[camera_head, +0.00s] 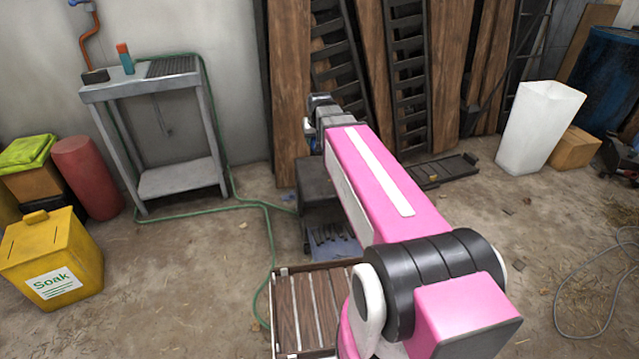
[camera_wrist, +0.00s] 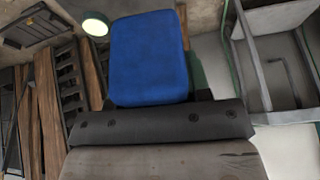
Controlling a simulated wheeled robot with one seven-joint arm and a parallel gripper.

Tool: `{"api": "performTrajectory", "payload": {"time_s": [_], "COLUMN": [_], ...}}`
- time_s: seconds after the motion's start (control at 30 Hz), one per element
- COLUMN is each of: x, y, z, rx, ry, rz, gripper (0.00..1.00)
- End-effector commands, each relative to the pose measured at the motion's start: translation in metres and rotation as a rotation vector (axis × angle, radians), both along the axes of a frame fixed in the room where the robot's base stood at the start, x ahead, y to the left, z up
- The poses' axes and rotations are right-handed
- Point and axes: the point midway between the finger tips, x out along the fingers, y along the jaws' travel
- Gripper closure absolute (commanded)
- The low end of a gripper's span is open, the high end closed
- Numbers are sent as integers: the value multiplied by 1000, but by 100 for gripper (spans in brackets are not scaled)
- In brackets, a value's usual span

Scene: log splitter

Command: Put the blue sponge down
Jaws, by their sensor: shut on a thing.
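The blue sponge (camera_wrist: 150,58) fills the upper middle of the wrist view, held at the end of my gripper (camera_wrist: 160,100). My gripper is shut on it; the fingertips are mostly hidden behind the sponge and the dark gripper body. In the head view my pink arm reaches away from me toward the wooden boards, with the grey wrist end (camera_head: 322,108) raised. The sponge cannot be made out in the head view.
A metal sink stand (camera_head: 140,85) with a green hose is at the left. A white bin (camera_head: 538,125) is at the right.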

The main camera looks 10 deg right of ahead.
Motion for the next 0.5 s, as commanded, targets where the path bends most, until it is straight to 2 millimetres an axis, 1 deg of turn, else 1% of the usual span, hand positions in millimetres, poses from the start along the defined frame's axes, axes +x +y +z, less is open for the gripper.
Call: {"api": "performTrajectory", "payload": {"time_s": [0.03,0.1,0.3,0.5], "x": [12,23,50,71], "y": [5,12,31,49], "z": [-14,-30,-82,-133], "rx": [0,0,-1,-2], "ry": [4,3,5,5], "rz": [9,21,53,84], "gripper": [75,75,75,75]}}
